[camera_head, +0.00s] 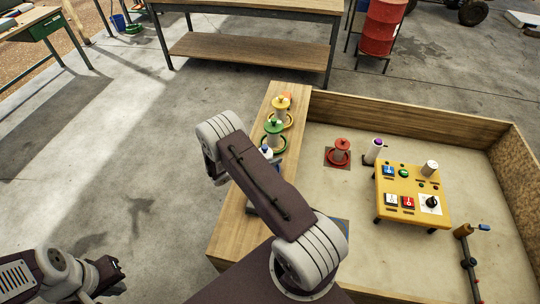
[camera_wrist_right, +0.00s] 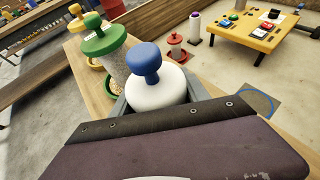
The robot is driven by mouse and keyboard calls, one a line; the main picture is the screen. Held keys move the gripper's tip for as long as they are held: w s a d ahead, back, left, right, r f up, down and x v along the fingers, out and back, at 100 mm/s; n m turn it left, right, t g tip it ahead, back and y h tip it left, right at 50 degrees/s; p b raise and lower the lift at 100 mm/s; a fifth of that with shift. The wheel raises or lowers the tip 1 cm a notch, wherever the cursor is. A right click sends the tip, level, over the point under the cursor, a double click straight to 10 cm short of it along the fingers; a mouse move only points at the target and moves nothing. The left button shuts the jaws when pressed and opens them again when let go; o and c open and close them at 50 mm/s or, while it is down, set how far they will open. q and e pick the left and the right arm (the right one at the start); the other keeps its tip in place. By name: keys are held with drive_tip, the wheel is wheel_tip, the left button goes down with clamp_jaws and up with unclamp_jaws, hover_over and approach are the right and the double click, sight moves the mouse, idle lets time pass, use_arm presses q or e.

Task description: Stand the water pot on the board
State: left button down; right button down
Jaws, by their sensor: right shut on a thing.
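The water pot is white with a blue knob (camera_wrist_right: 147,60). In the head view its top (camera_head: 266,151) shows just past my right arm, over the wooden plank. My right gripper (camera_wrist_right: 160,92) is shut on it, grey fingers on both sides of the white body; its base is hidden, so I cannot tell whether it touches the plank. A grey board with a blue ring (camera_wrist_right: 257,101) lies bare on the pen floor; my arm mostly covers it in the head view (camera_head: 341,229). My left gripper (camera_head: 108,277) is at lower left, away from everything; its jaws are unclear.
Green (camera_head: 273,130) and yellow (camera_head: 281,106) feeders stand farther along the plank (camera_head: 236,212). In the pen, a red feeder (camera_head: 340,152) stands on a brown board beside a white-and-purple cylinder (camera_head: 374,150). A yellow control table (camera_head: 410,192) stands to the right. Wooden walls (camera_head: 400,113) bound the pen.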

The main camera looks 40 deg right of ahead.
drive_tip(key=shift+s+f+b, duration=0.1)
drive_tip(key=shift+b, duration=0.2)
drive_tip(key=c, duration=0.6)
unclamp_jaws()
drive_tip(key=shift+o, duration=0.2)
